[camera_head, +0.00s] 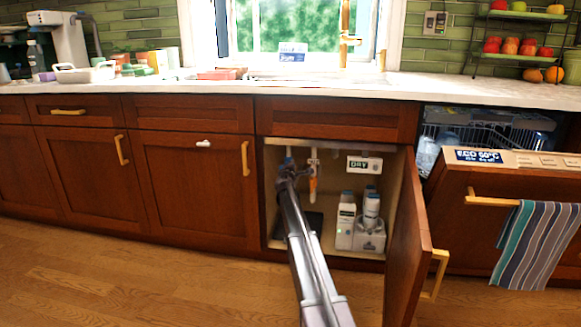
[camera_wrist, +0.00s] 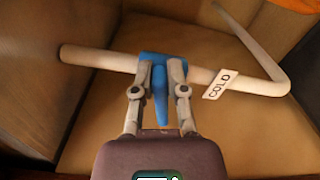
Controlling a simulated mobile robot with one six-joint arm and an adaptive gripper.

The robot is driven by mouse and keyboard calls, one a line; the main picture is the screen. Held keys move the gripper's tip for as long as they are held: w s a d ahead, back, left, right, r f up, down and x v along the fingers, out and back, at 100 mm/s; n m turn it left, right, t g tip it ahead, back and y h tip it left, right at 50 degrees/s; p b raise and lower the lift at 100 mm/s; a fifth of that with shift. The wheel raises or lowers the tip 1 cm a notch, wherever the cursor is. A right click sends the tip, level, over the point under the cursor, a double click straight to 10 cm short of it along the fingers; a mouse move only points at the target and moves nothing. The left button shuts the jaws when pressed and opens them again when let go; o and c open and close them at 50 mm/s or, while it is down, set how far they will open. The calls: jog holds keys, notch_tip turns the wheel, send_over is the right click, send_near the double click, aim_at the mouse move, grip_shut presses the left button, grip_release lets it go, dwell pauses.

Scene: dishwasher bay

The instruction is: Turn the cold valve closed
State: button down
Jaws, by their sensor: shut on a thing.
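The cold valve's blue handle (camera_wrist: 160,92) shows in the wrist view between my two fingers. It points from its blue body (camera_wrist: 152,56) towards my palm, across the line of the pipe. The body sits on a white pipe (camera_wrist: 100,59) beside a white tag reading COLD (camera_wrist: 218,85). My gripper (camera_wrist: 161,69) is shut on the blue handle. In the head view my gripper (camera_head: 289,172) reaches into the open cabinet under the sink, at its left side. Only a little blue shows there above it; the arm hides most of the valve.
Right of my gripper hangs a white pipe (camera_head: 314,158) with an orange part. White bottles (camera_head: 346,220) stand on the cabinet floor to the right. The cabinet door (camera_head: 408,245) is open at the right. Beyond it the dishwasher door (camera_head: 500,210) is partly lowered, with a striped towel (camera_head: 540,245).

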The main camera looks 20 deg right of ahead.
jog(key=shift+w+a+f+m, duration=0.1)
jog(key=shift+f+m, duration=0.1)
jog(key=shift+m, duration=0.55)
jog(key=shift+w+f+m, duration=0.1)
jog(key=shift+f+m, duration=0.05)
jog(key=shift+m, duration=0.6)
jog(key=c, duration=0.7)
grip_release()
jog(key=shift+o, duration=0.2)
jog(key=shift+s, duration=0.15)
jog(key=shift+s, duration=0.1)
